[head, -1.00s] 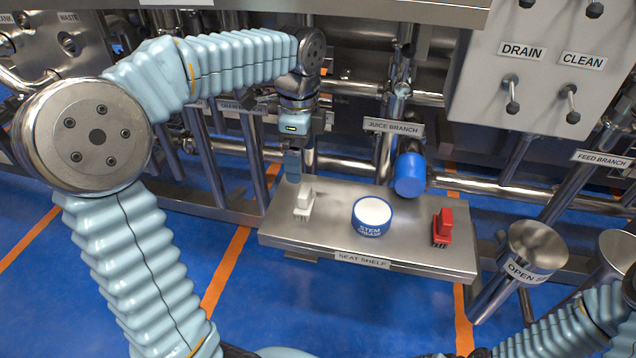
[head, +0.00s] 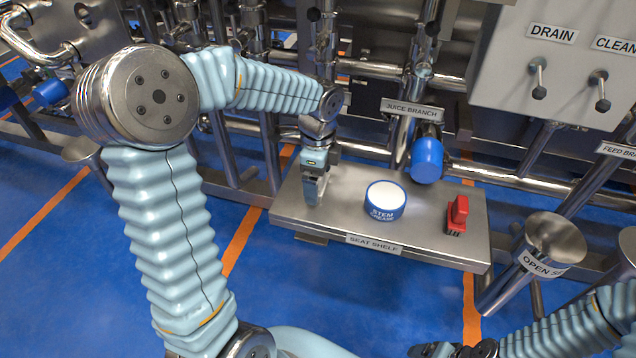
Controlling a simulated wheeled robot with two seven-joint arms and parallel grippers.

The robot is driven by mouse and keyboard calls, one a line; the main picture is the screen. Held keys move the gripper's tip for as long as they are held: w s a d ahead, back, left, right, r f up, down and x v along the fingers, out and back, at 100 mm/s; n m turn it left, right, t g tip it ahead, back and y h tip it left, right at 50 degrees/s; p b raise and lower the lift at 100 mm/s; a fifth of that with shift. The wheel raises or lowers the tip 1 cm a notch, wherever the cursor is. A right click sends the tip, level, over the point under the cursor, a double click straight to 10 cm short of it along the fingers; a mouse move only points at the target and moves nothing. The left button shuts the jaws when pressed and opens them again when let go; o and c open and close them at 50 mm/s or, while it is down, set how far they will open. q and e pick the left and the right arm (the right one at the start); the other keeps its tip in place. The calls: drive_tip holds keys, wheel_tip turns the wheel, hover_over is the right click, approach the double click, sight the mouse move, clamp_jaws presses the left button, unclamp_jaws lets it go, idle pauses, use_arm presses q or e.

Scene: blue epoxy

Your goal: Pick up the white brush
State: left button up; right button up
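The white brush stood on the left part of the seat shelf (head: 417,244). In the head view it is now largely hidden behind my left gripper (head: 312,194), which points down at that spot. The fingers reach down close to the shelf surface, around or right in front of the brush. I cannot tell whether they are open or shut on it. My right gripper (head: 436,350) shows only in part at the bottom edge, dark and low, away from the shelf. Its finger state cannot be made out.
A blue-and-white stem grease tub (head: 384,208) stands mid-shelf, and a red brush (head: 457,214) stands to its right. Steel pipes run behind, and an open steel pipe end (head: 555,240) stands at right.

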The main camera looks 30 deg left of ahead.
use_arm(q)
drive_tip(key=c, duration=1)
drive_tip(key=shift+r, duration=0.25)
wheel_tip(320, 180, up, 2)
drive_tip(key=shift+r, duration=0.15)
drive_tip(key=s+d+r, duration=0.9)
drive_tip(key=d+r, duration=0.1)
drive_tip(key=shift+s, duration=0.3)
drive_tip(key=o, duration=0.5)
drive_tip(key=shift+d, duration=0.1)
drive_tip(key=c, duration=0.4)
